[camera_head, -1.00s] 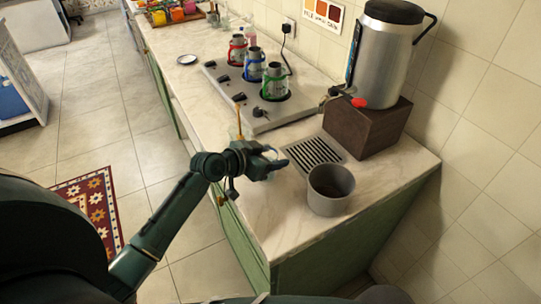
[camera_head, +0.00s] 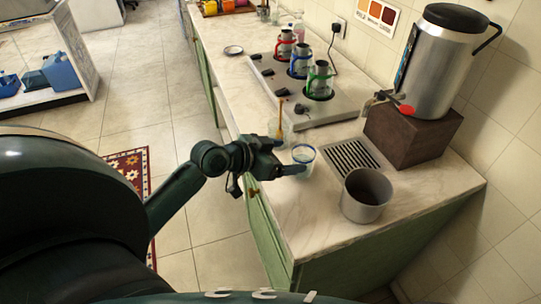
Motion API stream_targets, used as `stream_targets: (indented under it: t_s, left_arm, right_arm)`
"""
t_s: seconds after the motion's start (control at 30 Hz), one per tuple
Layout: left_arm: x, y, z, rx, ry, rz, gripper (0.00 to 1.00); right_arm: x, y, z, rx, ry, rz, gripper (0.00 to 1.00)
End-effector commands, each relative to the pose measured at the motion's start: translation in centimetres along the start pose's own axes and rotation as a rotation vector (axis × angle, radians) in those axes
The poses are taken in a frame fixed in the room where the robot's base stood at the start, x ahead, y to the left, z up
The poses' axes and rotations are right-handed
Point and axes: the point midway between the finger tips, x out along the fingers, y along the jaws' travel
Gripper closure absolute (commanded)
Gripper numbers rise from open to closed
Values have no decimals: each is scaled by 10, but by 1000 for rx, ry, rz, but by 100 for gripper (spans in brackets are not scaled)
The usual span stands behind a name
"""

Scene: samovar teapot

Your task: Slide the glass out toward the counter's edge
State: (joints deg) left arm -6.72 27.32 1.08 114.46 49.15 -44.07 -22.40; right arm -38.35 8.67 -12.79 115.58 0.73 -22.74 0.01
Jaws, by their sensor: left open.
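A small clear glass with a blue rim (camera_head: 304,157) stands upright on the marble counter, left of the drip tray. My left gripper (camera_head: 290,156) is open at the glass, coming from the counter's front edge. One finger shows in front of the glass's lower left side. I cannot tell whether the fingers touch it. My right gripper is not in view.
A clear vessel with a wooden stick (camera_head: 282,121) stands just behind my left gripper. A grey pot (camera_head: 367,195) stands to the right, near the slotted drip tray (camera_head: 353,155). A silver urn (camera_head: 437,65) sits on a brown block (camera_head: 412,135). Coloured-handled pots stand behind.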

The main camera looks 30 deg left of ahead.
Motion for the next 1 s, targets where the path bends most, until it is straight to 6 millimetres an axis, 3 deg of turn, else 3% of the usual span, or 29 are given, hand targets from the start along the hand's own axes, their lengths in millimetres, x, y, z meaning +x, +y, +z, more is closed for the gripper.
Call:
stream_targets:
  t_s: [0.1, 0.3, 0.9, 1.0]
  left_arm:
    - [-23, 0, 2, 3, -3, 0, 21]
    - [-44, 0, 1, 0, -1, 0, 21]
    - [-48, 0, 0, -1, 0, 0, 21]
    - [-47, 7, 8, -3, -26, 5, 21]
  right_arm:
    - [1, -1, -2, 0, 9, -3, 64]
    - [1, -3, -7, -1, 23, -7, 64]
    - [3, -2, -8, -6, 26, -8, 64]
    - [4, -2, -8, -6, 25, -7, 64]
